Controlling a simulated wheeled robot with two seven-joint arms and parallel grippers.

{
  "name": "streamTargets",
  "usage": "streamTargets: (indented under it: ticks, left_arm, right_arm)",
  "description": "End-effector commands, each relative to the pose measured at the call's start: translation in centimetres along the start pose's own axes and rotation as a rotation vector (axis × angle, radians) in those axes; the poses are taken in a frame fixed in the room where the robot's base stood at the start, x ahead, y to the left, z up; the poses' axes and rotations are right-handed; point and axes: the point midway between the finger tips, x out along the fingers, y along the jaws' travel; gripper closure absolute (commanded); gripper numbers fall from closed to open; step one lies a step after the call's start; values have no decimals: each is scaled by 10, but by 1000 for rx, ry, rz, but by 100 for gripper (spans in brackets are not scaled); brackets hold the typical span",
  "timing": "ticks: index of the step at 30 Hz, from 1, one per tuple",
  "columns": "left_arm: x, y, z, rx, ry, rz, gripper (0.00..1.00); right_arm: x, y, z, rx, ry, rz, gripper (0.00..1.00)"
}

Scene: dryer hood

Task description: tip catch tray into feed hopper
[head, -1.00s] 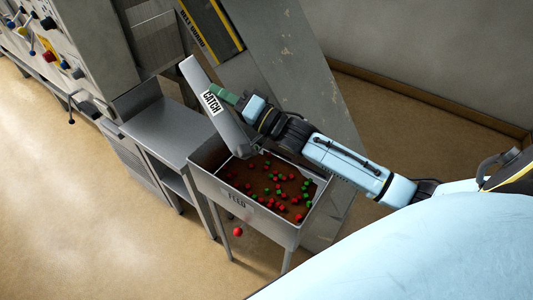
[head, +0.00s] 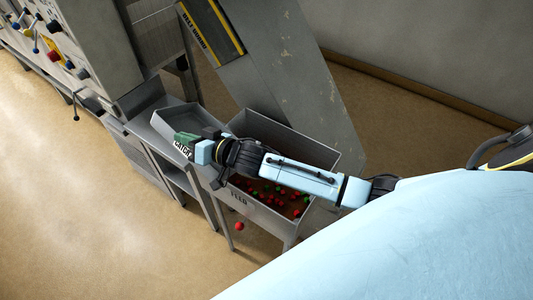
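The grey catch tray (head: 178,116), labelled CATCH, is beside the feed hopper, over its left end and the grey side table. It is close to level, and the part of its inside that shows looks empty. My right gripper (head: 196,138) is shut on the tray's green handle (head: 185,138); its fingertips are partly hidden. The grey feed hopper (head: 290,133), labelled FEED, stands on legs under my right forearm. Several red and green pieces (head: 285,198) lie in it; my arm hides part of them. My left gripper is not in view.
A red piece (head: 239,226) shows below the hopper's front, apparently on the floor. The grey side table (head: 143,122) adjoins the hopper at left. A machine panel with coloured knobs (head: 53,56) is at upper left. A slanted grey belt guard (head: 265,65) rises behind the hopper.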

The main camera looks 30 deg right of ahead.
Motion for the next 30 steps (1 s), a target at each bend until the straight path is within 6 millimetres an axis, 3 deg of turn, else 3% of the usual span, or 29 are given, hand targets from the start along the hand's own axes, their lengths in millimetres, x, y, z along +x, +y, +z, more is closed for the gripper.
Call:
streamTargets:
  ticks: [17,30]
  left_arm:
    - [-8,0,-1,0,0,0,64]
    - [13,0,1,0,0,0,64]
  right_arm:
    - [48,-29,60,-275,-166,128,100]
    - [70,-29,107,-454,-276,215,100]
